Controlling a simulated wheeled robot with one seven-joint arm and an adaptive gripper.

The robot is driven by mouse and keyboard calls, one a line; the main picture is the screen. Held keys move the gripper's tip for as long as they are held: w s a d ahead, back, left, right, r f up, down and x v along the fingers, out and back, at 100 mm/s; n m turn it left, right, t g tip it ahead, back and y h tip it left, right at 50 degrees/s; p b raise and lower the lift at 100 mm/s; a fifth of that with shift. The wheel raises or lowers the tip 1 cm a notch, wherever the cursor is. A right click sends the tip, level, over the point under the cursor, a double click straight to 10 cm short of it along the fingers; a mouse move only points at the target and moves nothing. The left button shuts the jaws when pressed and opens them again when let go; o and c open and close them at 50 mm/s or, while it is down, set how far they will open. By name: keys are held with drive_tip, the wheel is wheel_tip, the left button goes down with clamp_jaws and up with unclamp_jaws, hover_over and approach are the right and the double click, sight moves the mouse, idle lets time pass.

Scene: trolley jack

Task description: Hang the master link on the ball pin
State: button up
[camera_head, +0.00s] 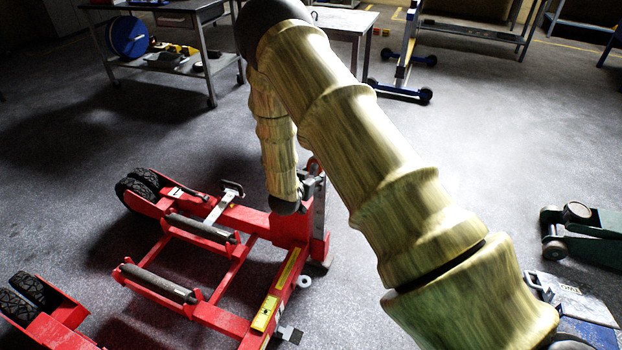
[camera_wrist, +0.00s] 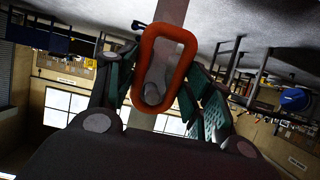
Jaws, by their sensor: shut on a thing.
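The master link (camera_wrist: 188,62) is an orange-red oval ring, upright in the middle of the wrist view. My gripper (camera_wrist: 165,92) is shut on it, with dark green ribbed fingers on its left and right sides. A grey rounded knob, seemingly the ball pin (camera_wrist: 152,94), shows through the lower part of the link's opening, in front of a pale upright post (camera_wrist: 172,12). I cannot tell whether the link is around the knob or only in front of it.
A red trolley jack frame (camera_head: 228,215) with rollers and black wheels stands below my arm. Its upright post (camera_head: 320,222) is beside my wrist. A blue machine (camera_head: 575,300) and a green jack (camera_head: 590,235) stand at right. Workbenches line the back; the middle floor is clear.

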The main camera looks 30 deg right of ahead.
drive_tip(key=o, duration=1.2)
drive_tip(key=shift+o, duration=0.2)
drive_tip(key=v, duration=1.2)
drive_tip(key=s+a+f+n+g+y+p, duration=0.2)
drive_tip(key=s+f+n+y, duration=0.1)
drive_tip(key=s+f, duration=0.55)
drive_tip(key=s+a+f+n+g+y+p, duration=0.1)
drive_tip(key=s+f+n+g+y, duration=0.15)
drive_tip(key=s+f, duration=0.6)
drive_tip(key=s+a+n+g+y+p, duration=0.1)
drive_tip(key=s+a+n+g+y, duration=0.1)
drive_tip(key=s, duration=1)
drive_tip(key=s+a+n+g+y+p, duration=0.1)
drive_tip(key=s+a+g+y, duration=0.1)
drive_tip(key=s, duration=1.1)
drive_tip(key=shift+s+a+r+n, duration=0.2)
drive_tip(key=shift+a+r+n, duration=0.15)
drive_tip(key=shift+a+r, duration=0.15)
